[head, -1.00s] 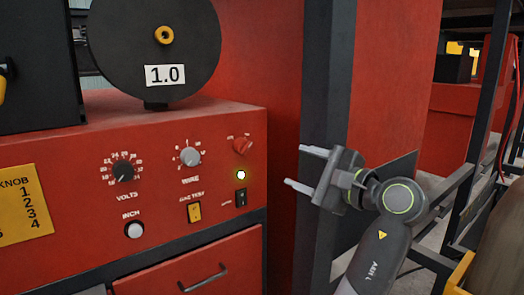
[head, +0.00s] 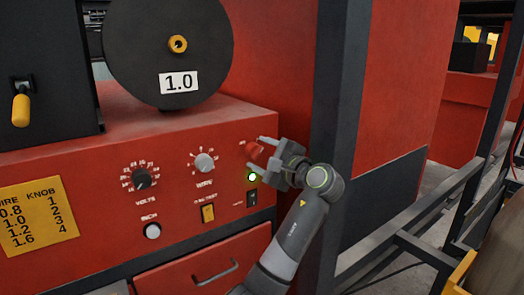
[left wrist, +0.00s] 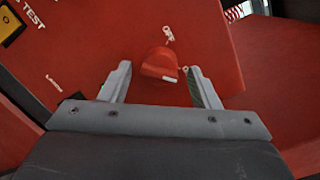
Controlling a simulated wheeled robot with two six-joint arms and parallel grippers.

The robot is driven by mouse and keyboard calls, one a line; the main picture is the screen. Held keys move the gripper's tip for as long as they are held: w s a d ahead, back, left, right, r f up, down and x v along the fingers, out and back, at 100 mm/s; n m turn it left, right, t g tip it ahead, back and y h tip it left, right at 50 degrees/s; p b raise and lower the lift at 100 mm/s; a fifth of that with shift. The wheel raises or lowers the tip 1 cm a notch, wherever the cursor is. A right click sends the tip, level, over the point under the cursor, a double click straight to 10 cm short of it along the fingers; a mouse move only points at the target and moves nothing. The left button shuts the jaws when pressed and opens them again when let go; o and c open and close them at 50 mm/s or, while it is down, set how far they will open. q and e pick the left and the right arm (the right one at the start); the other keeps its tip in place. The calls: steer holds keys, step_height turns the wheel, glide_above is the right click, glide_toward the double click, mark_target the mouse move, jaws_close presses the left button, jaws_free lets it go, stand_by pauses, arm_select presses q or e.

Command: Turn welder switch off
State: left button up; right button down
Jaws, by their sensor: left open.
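My right gripper is in neither view.
A black rocker switch (head: 251,198) and a yellow switch (head: 208,213) sit lower on the panel. The wire knob (head: 204,162) and volts knob (head: 141,178) are to the left. A dark upright post (head: 340,110) stands to the right.

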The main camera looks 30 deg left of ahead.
arm_select(q)
steer(key=shift+c, duration=0.3)
steer(key=c, duration=0.9)
steer(key=shift+n, duration=0.3)
steer(key=n+b, duration=0.2)
steer(key=n, duration=0.1)
steer(key=shift+n+b, duration=0.3)
steer(key=n+b, duration=0.2)
steer(key=n, duration=0.2)
steer(key=shift+r+h+b, duration=0.1)
steer(key=shift+h+b, duration=0.3)
steer(key=n+b, duration=0.3)
steer(key=n, duration=0.1)
steer(key=shift+t, duration=0.3)
steer(key=shift+s+r+n+t+h+b, duration=0.1)
steer(key=shift+n+t+h+b, duration=0.15)
steer(key=shift+n+b, duration=0.7)
steer(key=shift+s+r+n+t+h+b, duration=0.2)
steer(key=shift+n+b, duration=0.4)
steer(key=shift+n, duration=0.65)
steer(key=shift+w+f, duration=0.1)
steer(key=shift+w, duration=0.05)
